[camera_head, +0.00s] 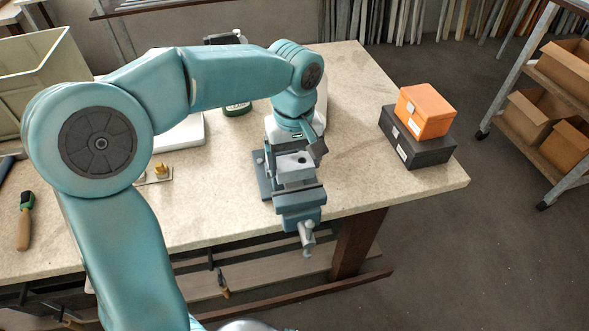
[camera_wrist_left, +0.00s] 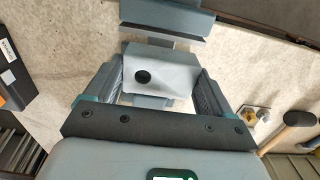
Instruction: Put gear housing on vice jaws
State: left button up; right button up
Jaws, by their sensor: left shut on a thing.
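The gear housing (camera_head: 293,167) is a light grey block with a dark round hole in its top. It also shows in the wrist view (camera_wrist_left: 175,79) between the two fingers. My left gripper (camera_head: 290,151) is shut on it from above, with one finger on each side in the wrist view (camera_wrist_left: 155,88). The blue-grey vice (camera_head: 299,198) stands at the table's front edge, its screw handle hanging over the edge. The housing is at the vice jaws; I cannot tell whether it rests on them or hangs just above. My right gripper is not in view.
An orange box (camera_head: 425,110) sits on a dark box (camera_head: 416,142) at the table's right. Brass fittings on a plate (camera_head: 159,173) lie left of the vice. A mallet (camera_wrist_left: 290,127) shows in the wrist view. The table (camera_head: 362,185) between vice and boxes is clear.

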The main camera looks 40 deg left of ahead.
aim_at(294, 162)
pick_arm(q)
notch_tip(294, 162, down, 3)
jog(key=shift+w+a+f, duration=0.1)
jog(key=shift+w+f, duration=0.05)
jog(key=shift+f, duration=0.15)
jog(key=o, duration=1.2)
jog(key=shift+r, duration=0.2)
notch_tip(294, 162, up, 12)
jog(key=shift+r+p, duration=0.1)
jog(key=shift+p, duration=0.45)
